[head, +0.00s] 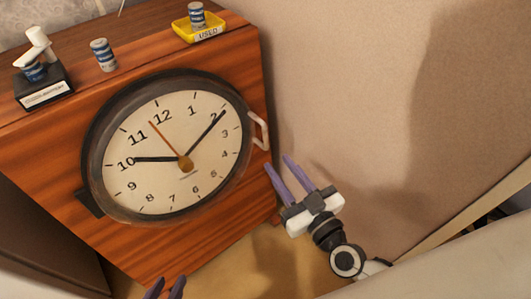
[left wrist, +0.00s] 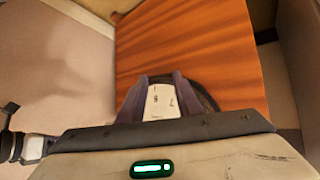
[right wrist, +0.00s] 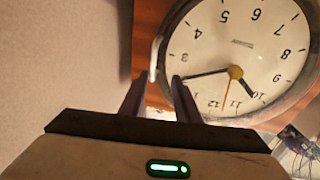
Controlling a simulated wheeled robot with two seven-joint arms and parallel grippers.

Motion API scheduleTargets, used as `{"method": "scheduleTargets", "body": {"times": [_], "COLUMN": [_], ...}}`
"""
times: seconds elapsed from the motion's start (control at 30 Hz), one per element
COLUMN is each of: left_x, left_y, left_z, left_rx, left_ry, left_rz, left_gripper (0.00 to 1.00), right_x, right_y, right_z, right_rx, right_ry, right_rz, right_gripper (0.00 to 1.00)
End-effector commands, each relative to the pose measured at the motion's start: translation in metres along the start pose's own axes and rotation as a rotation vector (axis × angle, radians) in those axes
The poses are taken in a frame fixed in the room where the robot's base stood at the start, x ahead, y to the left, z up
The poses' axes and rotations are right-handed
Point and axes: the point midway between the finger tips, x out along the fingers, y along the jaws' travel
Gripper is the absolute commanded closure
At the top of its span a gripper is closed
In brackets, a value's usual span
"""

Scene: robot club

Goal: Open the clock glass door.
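The clock's round glass door (head: 92,148) has a dark frame over a cream face and appears shut on the wooden cabinet. Its white handle (head: 262,131) sticks out at the right rim; a hinge-like dark block is at the lower left. My right gripper (head: 277,161) is open and empty, just below and right of the handle. In the right wrist view the handle (right wrist: 154,60) lies ahead, roughly between the fingertips, with no clear contact. My left gripper (head: 168,281) is at the bottom edge of the head view, below the clock; its fingers (left wrist: 159,77) are apart and empty.
On the cabinet top stand a black-based item with a white part (head: 40,75), a striped battery-like cylinder (head: 103,55) and a yellow "USED" tray (head: 201,36) holding another cylinder. A beige wall (head: 350,80) is close on the right of the cabinet.

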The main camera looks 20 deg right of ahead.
Motion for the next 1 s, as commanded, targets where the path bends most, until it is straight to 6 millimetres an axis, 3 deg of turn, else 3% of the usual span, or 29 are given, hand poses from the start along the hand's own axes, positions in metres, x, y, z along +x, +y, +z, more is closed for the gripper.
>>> {"method": "scheduleTargets", "body": {"times": [0.03, 0.23, 0.63, 1.0], "left_x": [0.005, 0.004, 0.009, 0.007], "left_y": [0.000, 0.001, 0.000, 0.002], "left_z": [0.005, 0.003, 0.006, 0.003], "left_rx": [-0.001, -0.003, -0.014, -0.019], "left_ry": [0.002, 0.007, 0.015, 0.025], "left_rz": [0.002, 0.004, 0.006, 0.009], "left_gripper": [0.69, 0.69, 0.69, 0.69], "right_x": [0.003, 0.022, 0.091, 0.107], "right_y": [0.005, 0.013, 0.015, 0.015], "right_z": [0.007, 0.005, 0.005, 0.004], "right_rx": [-0.006, -0.012, -0.009, -0.011], "right_ry": [0.006, 0.011, 0.010, 0.007], "right_rz": [0.018, 0.044, 0.042, 0.041], "right_gripper": [0.71, 0.71, 0.71, 0.71]}}
